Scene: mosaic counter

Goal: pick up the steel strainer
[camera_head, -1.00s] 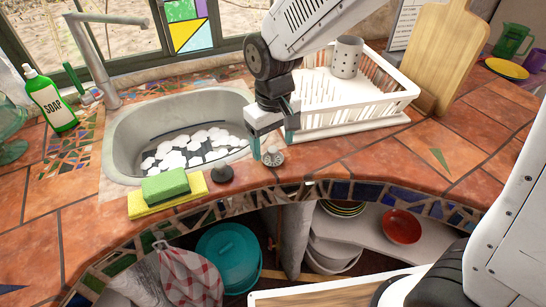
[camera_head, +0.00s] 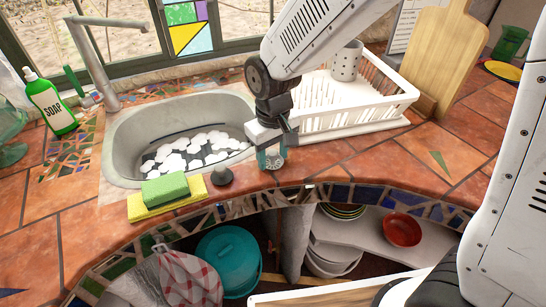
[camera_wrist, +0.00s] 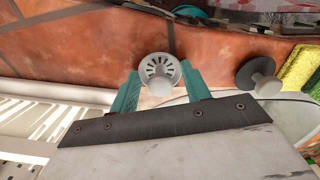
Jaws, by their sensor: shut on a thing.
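The steel strainer (camera_wrist: 160,70) is a small round metal disc with slots and a pale knob. In the wrist view it sits between the two teal fingertips of my gripper (camera_wrist: 160,88), which is shut on it. In the head view my gripper (camera_head: 271,161) is at the counter's front edge, right of the sink, and the strainer (camera_head: 272,163) shows partly between the fingers. I cannot tell whether the strainer still touches the counter.
A dark stopper (camera_head: 222,176) stands close by on the left, with a green and yellow sponge (camera_head: 166,188) beyond it. The sink (camera_head: 122,160) holds white pieces. A white dish rack (camera_head: 350,128) stands behind my gripper. The counter to the right (camera_head: 390,155) is clear.

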